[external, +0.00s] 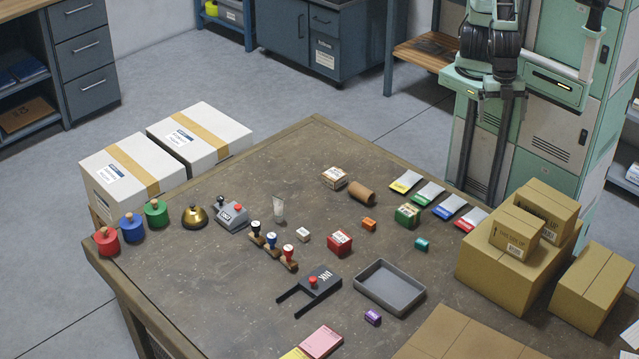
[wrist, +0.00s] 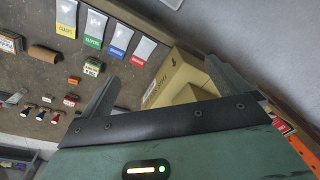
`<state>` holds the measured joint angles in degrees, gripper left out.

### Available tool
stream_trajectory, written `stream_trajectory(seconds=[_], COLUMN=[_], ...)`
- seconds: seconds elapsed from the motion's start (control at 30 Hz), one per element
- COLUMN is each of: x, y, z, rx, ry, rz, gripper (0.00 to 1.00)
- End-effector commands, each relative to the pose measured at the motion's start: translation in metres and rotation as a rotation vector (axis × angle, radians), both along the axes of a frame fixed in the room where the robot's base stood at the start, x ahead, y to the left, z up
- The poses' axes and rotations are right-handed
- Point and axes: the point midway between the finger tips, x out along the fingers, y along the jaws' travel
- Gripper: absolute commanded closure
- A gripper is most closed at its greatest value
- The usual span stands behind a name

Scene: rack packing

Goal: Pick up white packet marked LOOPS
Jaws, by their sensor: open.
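Several white packets, each with a coloured label band, lie in a row along the table's far right edge. They are the yellow-banded packet (external: 405,181), green-banded packet (external: 428,193), blue-banded packet (external: 450,207) and red-banded packet (external: 472,219). The wrist view shows the yellow (wrist: 66,16), green (wrist: 95,27), blue (wrist: 119,36) and red (wrist: 143,50) ones. The lettering is too small to tell which says LOOPS. My gripper (wrist: 162,72) is open and empty, its fingers wide apart. It is away from the packets and touches none of them.
Cardboard boxes (external: 513,229) stand close right of the packets. A green carton (external: 407,216) and a brown cylinder (external: 362,193) lie just in front. A grey tray (external: 389,287), stamps and small boxes occupy the middle of the table (external: 215,270). Its left front has bare room.

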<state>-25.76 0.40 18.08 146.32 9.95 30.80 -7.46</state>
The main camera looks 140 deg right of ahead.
Motion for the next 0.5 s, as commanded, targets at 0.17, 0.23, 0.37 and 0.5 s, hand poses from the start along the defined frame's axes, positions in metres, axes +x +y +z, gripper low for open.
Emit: stream_trajectory(seconds=[0.17, 0.23, 0.37, 0.5], x=[-0.009, -0.011, -0.012, -0.012], y=[-0.014, -0.016, -0.017, -0.016], z=[0.019, 0.021, 0.022, 0.022], rx=[-0.039, -0.047, -0.050, -0.049], ry=[-0.019, -0.021, -0.020, -0.020], rz=[-0.062, -0.071, -0.074, -0.073], gripper=[0.08, 0.28, 0.44, 0.44])
